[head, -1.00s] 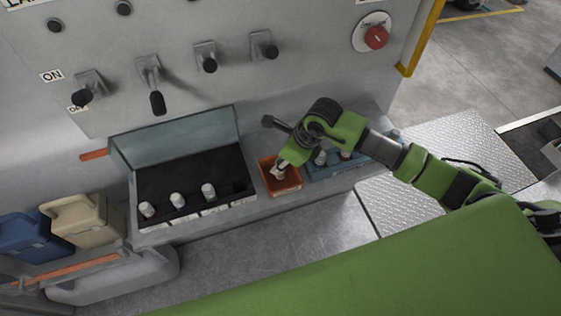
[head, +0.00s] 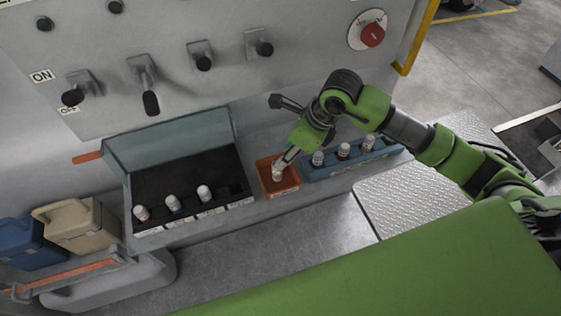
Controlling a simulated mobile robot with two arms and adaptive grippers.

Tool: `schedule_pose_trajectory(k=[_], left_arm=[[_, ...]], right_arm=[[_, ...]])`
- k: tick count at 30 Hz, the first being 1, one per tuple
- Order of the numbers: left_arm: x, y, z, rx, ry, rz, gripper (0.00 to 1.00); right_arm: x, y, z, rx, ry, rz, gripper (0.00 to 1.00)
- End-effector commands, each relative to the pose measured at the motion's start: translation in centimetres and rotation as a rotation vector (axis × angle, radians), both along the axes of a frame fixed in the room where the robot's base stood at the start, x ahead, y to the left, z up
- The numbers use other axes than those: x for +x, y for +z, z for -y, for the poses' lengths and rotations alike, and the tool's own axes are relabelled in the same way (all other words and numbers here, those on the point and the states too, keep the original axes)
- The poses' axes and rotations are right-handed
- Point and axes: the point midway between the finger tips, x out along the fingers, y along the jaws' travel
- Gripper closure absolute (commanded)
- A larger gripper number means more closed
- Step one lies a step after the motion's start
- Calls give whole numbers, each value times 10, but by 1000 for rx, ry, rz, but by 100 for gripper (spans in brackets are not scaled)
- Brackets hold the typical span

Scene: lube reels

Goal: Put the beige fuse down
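The beige fuse (head: 278,175) is a small pale cylinder at the orange bin (head: 292,187) in the head view. It appears roughly upright within the bin's outline; whether its base touches the bottom is unclear. My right gripper (head: 283,162) comes down from the upper right, its fingertips at the top of the fuse. The fingers are too small to tell whether they still grip it or have parted. My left gripper is out of view.
Left of the bin is an open black fuse box (head: 215,172) with several fuses along its front. Right of it, a blue rack (head: 325,172) holds pale-topped fuses. A panel with levers and a red knob (head: 373,35) rises behind. Beige (head: 80,227) and blue (head: 28,246) canisters stand left.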

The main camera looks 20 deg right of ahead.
Motion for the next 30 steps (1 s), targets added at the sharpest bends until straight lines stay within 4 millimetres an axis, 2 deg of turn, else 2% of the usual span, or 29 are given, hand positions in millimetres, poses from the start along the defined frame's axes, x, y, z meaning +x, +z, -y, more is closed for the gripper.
schedule_pose_trajectory(k=[4, 9, 30], left_arm=[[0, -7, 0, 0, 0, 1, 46], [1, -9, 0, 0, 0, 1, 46], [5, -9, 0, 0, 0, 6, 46]], right_arm=[[-6, 23, 8, -1, -1, 4, 64], [-11, 36, 11, -1, 0, 1, 64], [-12, 39, 12, 0, 0, -1, 64]])
